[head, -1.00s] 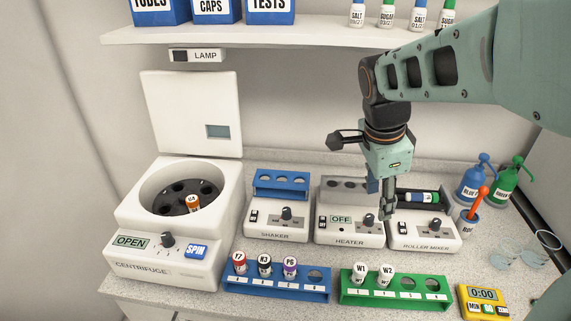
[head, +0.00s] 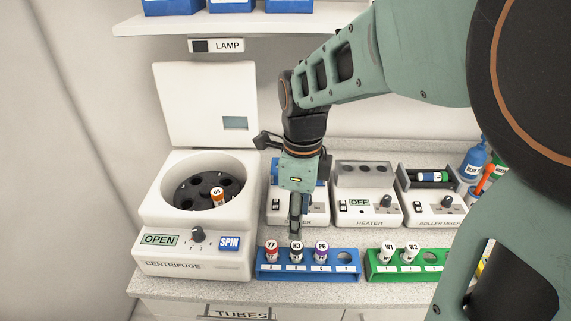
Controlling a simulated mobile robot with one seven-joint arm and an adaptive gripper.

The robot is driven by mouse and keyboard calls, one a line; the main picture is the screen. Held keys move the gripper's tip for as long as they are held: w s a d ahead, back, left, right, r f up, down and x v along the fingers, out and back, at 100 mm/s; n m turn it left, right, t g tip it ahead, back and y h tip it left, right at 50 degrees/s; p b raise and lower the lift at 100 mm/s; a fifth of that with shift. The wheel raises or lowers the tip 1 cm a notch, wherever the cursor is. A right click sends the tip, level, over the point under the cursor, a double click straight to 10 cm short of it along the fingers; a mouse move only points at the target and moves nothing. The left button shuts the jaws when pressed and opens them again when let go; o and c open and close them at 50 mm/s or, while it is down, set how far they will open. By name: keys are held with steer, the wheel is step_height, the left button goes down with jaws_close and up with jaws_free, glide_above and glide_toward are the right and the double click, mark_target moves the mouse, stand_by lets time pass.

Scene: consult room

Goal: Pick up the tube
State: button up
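A blue rack (head: 349,272) at the front of the bench holds a red-capped tube Y7 (head: 271,251), a black-capped tube K3 (head: 296,251) and a purple-capped tube P6 (head: 321,251), all upright. Its rightmost hole is empty. My gripper (head: 296,236) points down just above K3, in front of the shaker. Its fingers overlap in this view, so their gap is unclear; no tube shows in them. White-capped tubes W1 (head: 387,252) and W2 (head: 410,252) stand in the green rack (head: 383,273). An orange-capped tube (head: 217,197) sits in the open centrifuge.
The centrifuge (head: 160,256) stands left with its lid (head: 205,100) up. The shaker (head: 279,212) is partly behind my gripper. The heater (head: 366,212) and roller mixer (head: 432,210), holding a tube (head: 431,177), stand right of it. My arm covers the right side.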

mark_target(297, 245)
step_height(297, 245, down, 11)
steer(key=shift+a+r+p, duration=0.1)
steer(key=shift+p, duration=0.3)
steer(key=c, duration=1.1)
